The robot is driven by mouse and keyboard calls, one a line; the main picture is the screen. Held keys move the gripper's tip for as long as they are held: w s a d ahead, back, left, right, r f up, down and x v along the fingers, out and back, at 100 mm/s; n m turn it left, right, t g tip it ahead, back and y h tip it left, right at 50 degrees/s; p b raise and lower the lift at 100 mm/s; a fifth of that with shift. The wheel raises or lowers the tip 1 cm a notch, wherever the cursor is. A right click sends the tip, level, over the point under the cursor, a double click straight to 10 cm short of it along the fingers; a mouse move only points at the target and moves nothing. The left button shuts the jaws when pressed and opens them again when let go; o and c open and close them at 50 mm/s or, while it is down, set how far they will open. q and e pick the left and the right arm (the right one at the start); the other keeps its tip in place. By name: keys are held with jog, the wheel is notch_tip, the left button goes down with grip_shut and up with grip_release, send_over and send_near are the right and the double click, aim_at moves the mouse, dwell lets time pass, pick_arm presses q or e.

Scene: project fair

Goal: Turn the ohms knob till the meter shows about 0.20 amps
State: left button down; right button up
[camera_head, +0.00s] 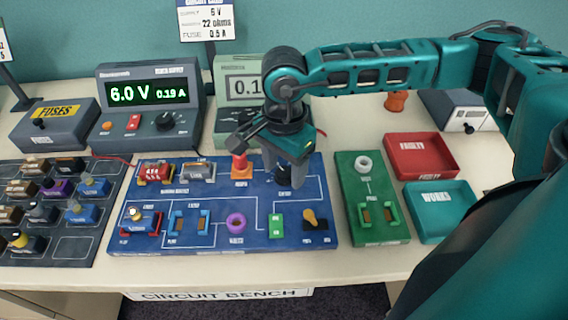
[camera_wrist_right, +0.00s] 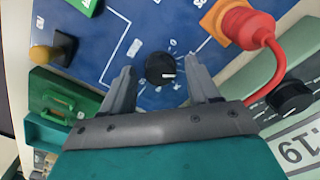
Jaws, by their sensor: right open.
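The black ohms knob (camera_wrist_right: 160,68) sits on the blue circuit board (camera_head: 255,238), with white tick marks around it and a white pointer mark toward the right in the wrist view. In the head view the knob (camera_head: 283,173) is mostly behind my right gripper (camera_head: 284,183). The right gripper (camera_wrist_right: 160,76) is open, pointing down, with one finger on each side of the knob; gaps show between fingers and knob. The meter (camera_head: 240,85) stands behind the board; its display is partly hidden by my arm and starts "0.1". The wrist view shows "19" on the meter display (camera_wrist_right: 303,150).
The power supply (camera_head: 150,105) reads 6.0 V and 0.19 A. A red plug with cable (camera_wrist_right: 247,25) stands close beside the knob. A green board (camera_head: 370,225), red tray (camera_head: 420,157) and teal tray (camera_head: 440,212) are to the right. A dark parts board (camera_head: 75,240) lies left.

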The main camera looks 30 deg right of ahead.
jog(key=c, duration=1)
jog(key=shift+f+n+b, duration=0.3)
jog(key=shift+n+b, duration=0.2)
jog(key=shift+b, duration=0.6)
jog(key=shift+r+n+b, duration=0.15)
jog(key=shift+n+b, duration=0.25)
jog(key=shift+r, duration=0.15)
jog(key=o, duration=1)
